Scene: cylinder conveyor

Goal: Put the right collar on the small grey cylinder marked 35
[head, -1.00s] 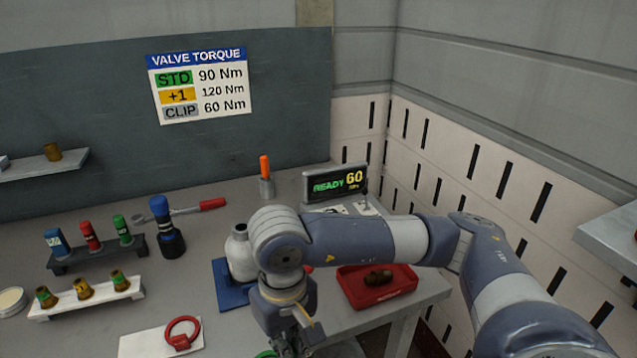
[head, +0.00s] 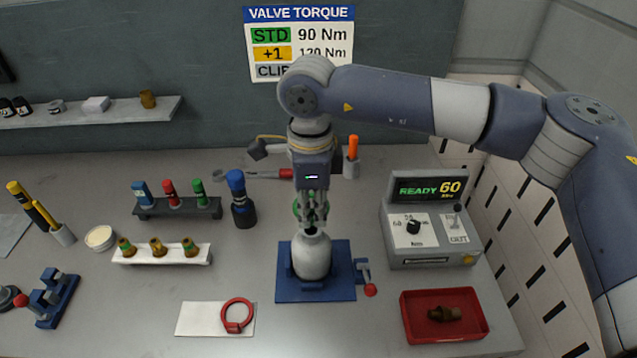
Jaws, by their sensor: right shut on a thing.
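The small grey cylinder (head: 311,262) stands upright on a blue base (head: 287,293) in the middle of the table. Its 35 marking does not show. My right gripper (head: 314,215) points down directly over the cylinder's neck. A red collar (head: 237,315) lies on a white card (head: 190,318) at front left of the cylinder. My left gripper is not in view.
A blue clamp with a red knob (head: 369,289) is at the base's right. A red tray (head: 410,329) holds a brown fitting. The READY 60 console (head: 429,227) is at right. A dark bottle (head: 242,205) and two racks with valves and colored pieces stand left.

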